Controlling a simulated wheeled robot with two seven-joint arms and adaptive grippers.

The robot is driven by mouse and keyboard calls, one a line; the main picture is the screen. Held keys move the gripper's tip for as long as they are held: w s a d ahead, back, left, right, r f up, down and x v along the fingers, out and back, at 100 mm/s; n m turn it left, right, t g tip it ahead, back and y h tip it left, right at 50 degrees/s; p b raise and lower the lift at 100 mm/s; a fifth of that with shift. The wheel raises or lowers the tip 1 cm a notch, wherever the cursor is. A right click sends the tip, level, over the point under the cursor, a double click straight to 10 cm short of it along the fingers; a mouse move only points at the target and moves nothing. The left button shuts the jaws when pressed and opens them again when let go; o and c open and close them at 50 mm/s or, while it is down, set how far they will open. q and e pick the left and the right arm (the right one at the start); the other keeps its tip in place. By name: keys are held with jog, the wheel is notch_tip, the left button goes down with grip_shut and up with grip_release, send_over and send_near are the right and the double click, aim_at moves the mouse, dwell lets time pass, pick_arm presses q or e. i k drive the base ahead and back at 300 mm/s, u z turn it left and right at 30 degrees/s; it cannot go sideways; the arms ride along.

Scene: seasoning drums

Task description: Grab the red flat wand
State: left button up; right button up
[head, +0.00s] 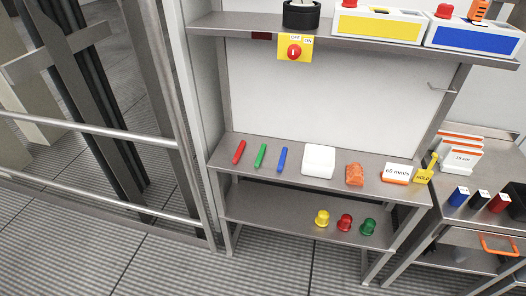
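A red flat wand (239,152) lies near the left end of the grey workbench shelf (340,180). It is a short, thin red bar, slightly tilted in the picture. A green wand (261,156) lies just to its right, and a blue wand (282,159) lies right of the green one. The three are apart from each other. Neither of my grippers shows in the head view.
A white block (318,161), an orange object (354,174) and a "60 min/h" sign (396,173) stand farther right on the shelf. Yellow (322,218), red (344,222) and green (369,227) knobs sit on the lower shelf. A metal railing (90,130) runs at the left.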

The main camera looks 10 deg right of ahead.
aim_at(235, 160)
jog(key=k, duration=0.45)
jog(key=u, duration=0.6)
jog(key=i, duration=0.95)
jog(key=u, duration=0.2)
